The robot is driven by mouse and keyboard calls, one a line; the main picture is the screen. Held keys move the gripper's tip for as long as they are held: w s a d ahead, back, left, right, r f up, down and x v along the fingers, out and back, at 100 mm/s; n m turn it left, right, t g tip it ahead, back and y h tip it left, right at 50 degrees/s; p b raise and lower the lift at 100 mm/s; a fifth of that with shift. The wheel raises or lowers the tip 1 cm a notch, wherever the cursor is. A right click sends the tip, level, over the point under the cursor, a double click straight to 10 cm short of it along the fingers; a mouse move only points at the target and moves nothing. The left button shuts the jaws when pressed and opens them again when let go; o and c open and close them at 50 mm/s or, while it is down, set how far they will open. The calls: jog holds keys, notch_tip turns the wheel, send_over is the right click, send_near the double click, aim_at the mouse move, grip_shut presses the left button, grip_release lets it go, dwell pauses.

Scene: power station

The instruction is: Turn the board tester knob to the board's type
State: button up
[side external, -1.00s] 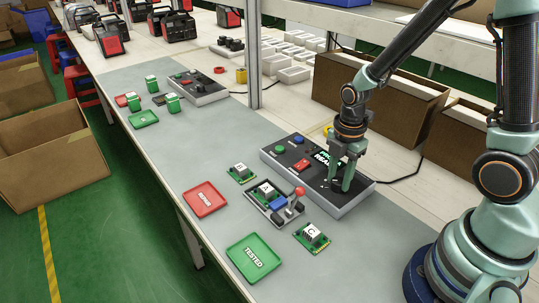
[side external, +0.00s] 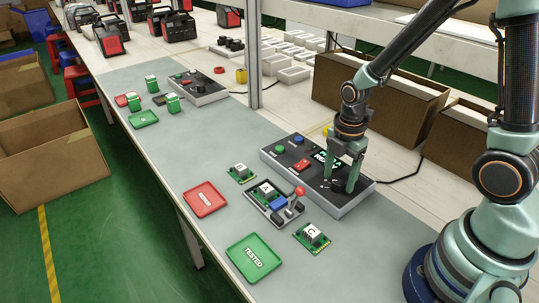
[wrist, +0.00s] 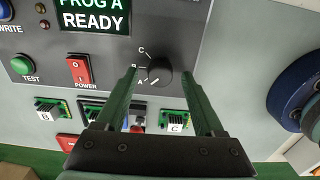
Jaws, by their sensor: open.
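The tester (side external: 302,163) is a dark-topped box on the bench. Its black knob (wrist: 157,75) shows in the wrist view beside a dial marked A, B and C, with its white mark towards A. The tester screen (wrist: 92,16) reads "PROG A READY". My gripper (wrist: 158,74) is open, its fingers on either side of the knob; I cannot tell whether they touch it.
Loose boards marked B (side external: 240,173) and C (side external: 311,237) lie beside the fixture. A red-handled lever (side external: 299,192) stands on the fixture. A red tray (side external: 205,199) and a green "TESTED" tray (side external: 254,256) lie in front. Cardboard boxes (side external: 375,98) stand behind.

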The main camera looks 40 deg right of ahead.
notch_tip(320, 180, up, 12)
dwell(0.5)
jog(key=shift+f, duration=0.1)
notch_tip(320, 180, up, 7)
jog(key=m+t, duration=0.4)
jog(key=m, duration=0.9)
send_over(338, 181)
jog(key=s+a, duration=0.2)
jog(key=m, duration=0.1)
jog(key=m+t, duration=0.1)
jog(key=m, duration=0.1)
jog(key=r+m, duration=0.1)
jog(key=m, duration=0.1)
jog(key=shift+s+r+t, duration=0.1)
jog(key=shift+s+t, duration=0.2)
jog(key=shift+s, duration=0.05)
